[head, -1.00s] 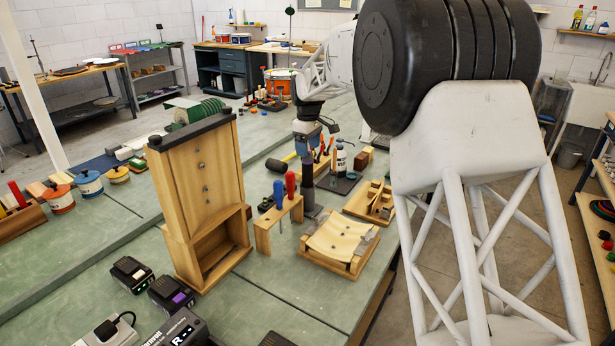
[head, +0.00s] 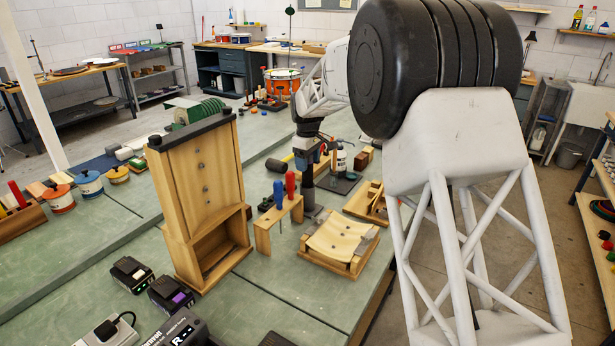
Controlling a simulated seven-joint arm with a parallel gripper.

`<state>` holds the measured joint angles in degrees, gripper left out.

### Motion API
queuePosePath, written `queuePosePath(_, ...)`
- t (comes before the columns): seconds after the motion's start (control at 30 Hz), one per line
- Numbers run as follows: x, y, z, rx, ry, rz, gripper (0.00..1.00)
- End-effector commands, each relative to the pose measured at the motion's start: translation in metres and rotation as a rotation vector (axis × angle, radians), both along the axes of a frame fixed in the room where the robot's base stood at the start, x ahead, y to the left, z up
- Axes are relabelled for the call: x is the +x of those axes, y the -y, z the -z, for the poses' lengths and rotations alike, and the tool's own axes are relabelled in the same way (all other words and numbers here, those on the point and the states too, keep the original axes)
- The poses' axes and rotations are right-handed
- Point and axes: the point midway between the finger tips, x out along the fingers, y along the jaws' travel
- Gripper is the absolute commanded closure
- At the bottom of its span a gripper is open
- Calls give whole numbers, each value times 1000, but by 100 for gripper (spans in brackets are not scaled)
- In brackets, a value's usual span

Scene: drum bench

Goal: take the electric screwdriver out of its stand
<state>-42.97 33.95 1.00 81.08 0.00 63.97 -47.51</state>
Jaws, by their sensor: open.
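A slim dark grey upright tool (head: 308,193), which looks like the electric screwdriver, stands at the middle of the green bench in the head view. Its lower end is in a small dark stand (head: 313,211). My gripper (head: 308,171) hangs pointing down at the top of this tool. It is open. The fingers are small and partly lost against the tool and the items behind, so I cannot tell whether they are around it or just above it.
A wooden rack (head: 264,236) with a red and a blue handled screwdriver stands close on the left. A wooden cradle (head: 337,243) lies in front to the right. A tall wooden frame (head: 202,180) rises further left. A white bottle (head: 341,160) stands behind on the right.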

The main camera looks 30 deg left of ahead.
Motion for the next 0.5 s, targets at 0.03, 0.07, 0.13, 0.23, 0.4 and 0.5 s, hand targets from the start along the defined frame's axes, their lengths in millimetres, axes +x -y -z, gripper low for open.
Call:
queuePosePath(0.03,0,0,0,0,0,0,32)
queuePosePath(0.07,0,0,0,0,0,0,32)
queuePosePath(0.13,0,0,0,0,0,0,32)
queuePosePath(0.23,0,0,0,0,0,0,32)
queuePosePath(0.4,0,0,0,0,0,0,32)
queuePosePath(0.5,0,0,0,0,0,0,44)
